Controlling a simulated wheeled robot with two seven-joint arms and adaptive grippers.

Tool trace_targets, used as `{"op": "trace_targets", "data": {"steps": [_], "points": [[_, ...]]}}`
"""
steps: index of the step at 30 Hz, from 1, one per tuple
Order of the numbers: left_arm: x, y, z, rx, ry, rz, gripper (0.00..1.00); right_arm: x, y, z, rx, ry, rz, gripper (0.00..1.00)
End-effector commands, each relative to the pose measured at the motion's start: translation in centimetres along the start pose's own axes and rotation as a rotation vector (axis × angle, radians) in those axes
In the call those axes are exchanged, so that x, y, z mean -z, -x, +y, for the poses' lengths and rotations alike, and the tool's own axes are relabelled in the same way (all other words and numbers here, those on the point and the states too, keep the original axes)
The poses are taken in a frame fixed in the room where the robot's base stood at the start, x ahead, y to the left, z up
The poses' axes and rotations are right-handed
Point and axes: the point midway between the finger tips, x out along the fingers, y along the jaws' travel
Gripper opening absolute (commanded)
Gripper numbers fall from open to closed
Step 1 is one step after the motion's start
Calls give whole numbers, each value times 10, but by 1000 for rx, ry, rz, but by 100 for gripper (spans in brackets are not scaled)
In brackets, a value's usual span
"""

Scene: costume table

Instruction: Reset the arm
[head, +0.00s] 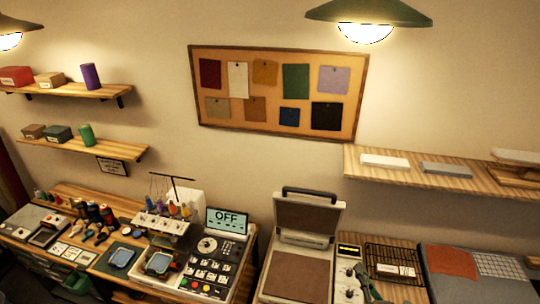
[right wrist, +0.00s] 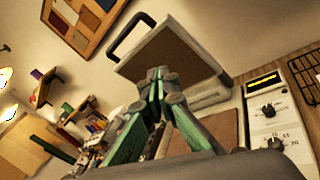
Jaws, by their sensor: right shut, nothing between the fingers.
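My right gripper (right wrist: 160,78) shows in the right wrist view, its green-sided fingers drawn together at the tips with nothing between them. Behind it is the raised lid (right wrist: 178,52) of a press with a black handle. In the head view only a small dark part at the bottom edge, by the press's control box, may belong to my right gripper. The open press (head: 306,215) stands on the table there, lid up. My left gripper is in neither view.
An embroidery machine (head: 205,270) with a screen reading OFF stands left of the press. A control box (head: 348,280) and black wire rack (head: 392,262) stand to its right. A wall shelf (head: 430,172) juts out at the right. A lamp (head: 367,15) hangs above.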

Motion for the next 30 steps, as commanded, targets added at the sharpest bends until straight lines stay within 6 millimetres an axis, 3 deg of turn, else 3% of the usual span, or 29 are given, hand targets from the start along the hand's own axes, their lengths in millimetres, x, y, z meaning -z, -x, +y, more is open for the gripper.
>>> {"op": "trace_targets", "data": {"steps": [1,3,5,7,9,12,18,30], "points": [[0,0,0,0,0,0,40,-21,12,-15,81,-202,-86,0],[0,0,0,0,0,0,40,-42,32,-47,210,-496,-205,0],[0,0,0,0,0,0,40,-47,56,-79,329,-743,-298,0],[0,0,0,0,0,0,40,-37,88,-114,478,-1024,-397,0],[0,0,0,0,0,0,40,-11,124,-142,635,-1286,-481,0],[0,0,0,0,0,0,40,35,169,-159,845,-1584,-568,0],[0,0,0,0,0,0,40,104,228,-150,1148,-1914,-648,0],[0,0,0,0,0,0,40,182,298,-91,1581,-2223,-681,0]]}}
